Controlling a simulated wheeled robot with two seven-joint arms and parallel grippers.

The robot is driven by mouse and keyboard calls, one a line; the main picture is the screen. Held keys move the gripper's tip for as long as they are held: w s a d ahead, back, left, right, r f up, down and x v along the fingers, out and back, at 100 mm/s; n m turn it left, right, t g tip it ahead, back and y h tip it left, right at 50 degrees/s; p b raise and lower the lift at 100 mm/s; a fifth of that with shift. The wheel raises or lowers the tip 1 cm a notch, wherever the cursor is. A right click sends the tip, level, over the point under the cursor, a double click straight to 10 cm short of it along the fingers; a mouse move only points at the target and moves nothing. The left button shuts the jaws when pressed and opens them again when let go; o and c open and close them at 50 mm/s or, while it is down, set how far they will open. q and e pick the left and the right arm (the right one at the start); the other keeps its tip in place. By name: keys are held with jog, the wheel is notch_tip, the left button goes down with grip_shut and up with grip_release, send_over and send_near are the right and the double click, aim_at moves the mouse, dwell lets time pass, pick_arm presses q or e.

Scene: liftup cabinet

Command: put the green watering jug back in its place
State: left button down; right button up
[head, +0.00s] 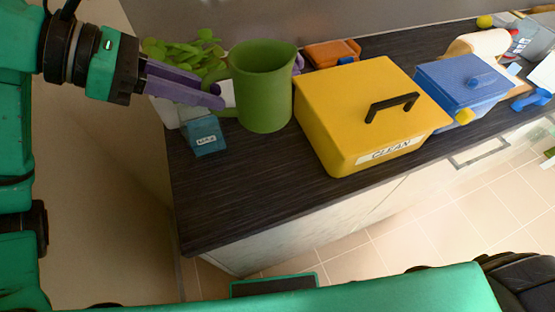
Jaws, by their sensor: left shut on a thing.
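The green watering jug (264,88) is upright over the left end of the dark countertop, left of the yellow box. My left gripper (218,95), with purple fingers, comes in from the left and is shut on the jug's handle side. The handle is partly covered by the fingers. I cannot tell whether the jug's base touches the counter. My right gripper does not show; a green arm link of mine crosses the bottom of the view.
A yellow lidded box (350,110) stands right of the jug. A small blue box (205,135) sits in front of the leafy plant (185,52). A blue container (462,84) and an orange item (333,52) stand farther right and behind. The front left counter (240,180) is bare.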

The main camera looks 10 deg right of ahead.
aim_at(243, 100)
pick_arm(q)
jog(key=s+d, duration=0.1)
jog(key=s+d+r, duration=0.1)
jog(key=shift+d+r, duration=0.15)
jog(key=shift+d, duration=0.25)
jog(key=f, duration=2)
jog(key=shift+w+a, duration=0.1)
jog(key=shift+a, duration=0.1)
jog(key=shift+f, duration=0.2)
jog(key=c, duration=0.8)
grip_release()
jog(key=shift+o, duration=0.2)
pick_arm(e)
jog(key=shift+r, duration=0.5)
pick_arm(q)
jog(key=shift+r, duration=0.1)
